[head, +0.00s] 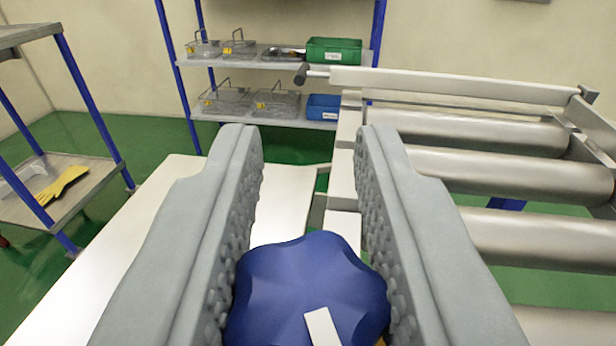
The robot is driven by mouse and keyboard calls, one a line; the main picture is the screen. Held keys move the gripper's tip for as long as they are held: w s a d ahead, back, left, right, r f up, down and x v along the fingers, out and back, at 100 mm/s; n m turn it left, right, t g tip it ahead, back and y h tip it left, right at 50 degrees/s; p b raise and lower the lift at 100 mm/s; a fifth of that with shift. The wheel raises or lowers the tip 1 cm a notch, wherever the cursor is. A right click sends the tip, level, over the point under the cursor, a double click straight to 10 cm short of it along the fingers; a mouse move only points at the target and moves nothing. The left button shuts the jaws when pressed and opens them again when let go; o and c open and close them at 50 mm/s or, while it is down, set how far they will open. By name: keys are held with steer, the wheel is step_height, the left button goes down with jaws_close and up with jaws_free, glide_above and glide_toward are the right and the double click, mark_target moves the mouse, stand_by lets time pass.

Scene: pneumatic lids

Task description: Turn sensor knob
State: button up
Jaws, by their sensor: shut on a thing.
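The sensor knob (290,280) is a dark blue, lobed knob with a white mark (322,328) near its lower edge. It sits at the bottom middle of the head view. My gripper (308,165) has its two grey, studded fingers on either side of the knob and is shut on it. The white mark points toward the lower part of the picture. The knob's lower edge is cut off by the frame, and its mount is mostly hidden; a small yellowish bit shows at its lower right.
A white surface (140,265) lies to the left. Large metal rollers (500,175) in a frame stand to the right. Behind are shelves (262,118) with wire baskets, a green bin (334,51) and a blue bin (323,107). Another rack (62,185) with yellow gloves stands far left.

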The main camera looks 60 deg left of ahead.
steer(key=shift+n+g, duration=0.3)
steer(key=o, duration=1)
steer(key=v, duration=1.7)
steer(key=shift+d, duration=0.2)
steer(key=shift+f, duration=0.15)
